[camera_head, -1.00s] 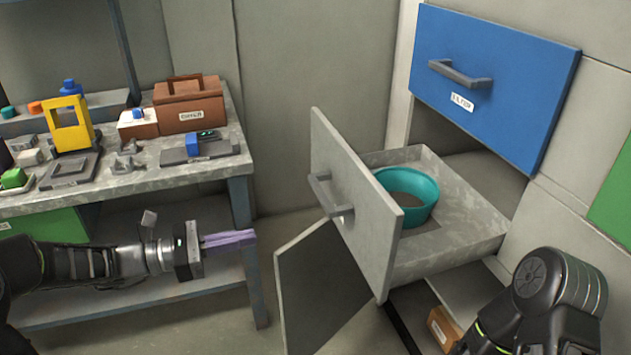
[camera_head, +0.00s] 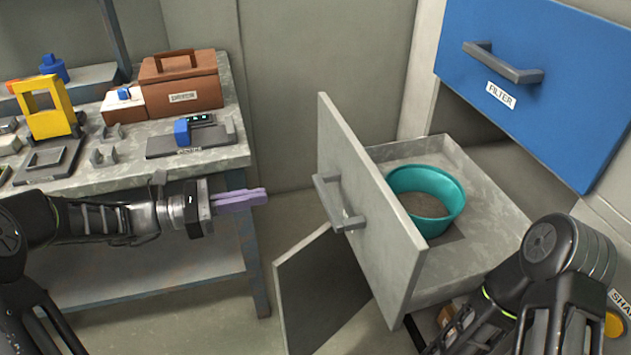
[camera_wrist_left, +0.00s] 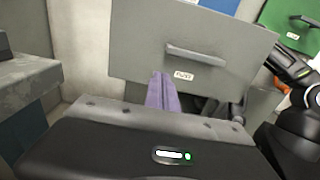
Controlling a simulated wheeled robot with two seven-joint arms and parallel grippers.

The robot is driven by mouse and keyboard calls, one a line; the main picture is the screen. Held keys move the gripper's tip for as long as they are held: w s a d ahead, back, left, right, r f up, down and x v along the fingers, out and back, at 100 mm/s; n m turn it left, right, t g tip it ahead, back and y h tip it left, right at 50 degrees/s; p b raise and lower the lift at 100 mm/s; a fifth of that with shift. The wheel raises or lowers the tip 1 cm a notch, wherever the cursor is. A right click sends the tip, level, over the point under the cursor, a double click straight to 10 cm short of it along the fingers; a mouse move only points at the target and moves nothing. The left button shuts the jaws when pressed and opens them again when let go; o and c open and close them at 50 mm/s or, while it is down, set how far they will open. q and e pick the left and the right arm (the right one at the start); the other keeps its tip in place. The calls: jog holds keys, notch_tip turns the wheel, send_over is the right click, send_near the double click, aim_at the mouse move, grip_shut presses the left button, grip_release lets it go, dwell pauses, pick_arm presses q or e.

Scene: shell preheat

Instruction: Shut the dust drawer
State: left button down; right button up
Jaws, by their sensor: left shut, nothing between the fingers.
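The dust drawer is pulled out, and its grey front (camera_head: 375,215) stands clear of the cabinet. A grey bar handle (camera_head: 338,203) is on that front. A teal bowl (camera_head: 426,199) with grey-brown contents sits inside the drawer. My left gripper (camera_head: 262,196) has pale purple fingers, shut and empty, to the left of the handle and apart from it. In the left wrist view the fingers (camera_wrist_left: 162,92) point at the drawer front (camera_wrist_left: 195,45), below and left of the handle (camera_wrist_left: 195,55). My right arm shows at lower right, but its gripper fingers cannot be made out.
A blue drawer labelled FILTER (camera_head: 535,75) stands out above the dust drawer. A dark open door panel (camera_head: 320,290) hangs below it. A workbench (camera_head: 215,160) at left holds a brown box (camera_head: 182,85), a yellow frame (camera_head: 45,108) and small parts.

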aim_at(322, 184)
pick_arm(q)
jog(key=shift+d, duration=0.1)
jog(key=b+x, duration=0.2)
jog(key=x, duration=1.1)
jog(key=shift+w+d, duration=0.1)
jog(key=shift+d, duration=0.3)
jog(key=shift+w, duration=0.1)
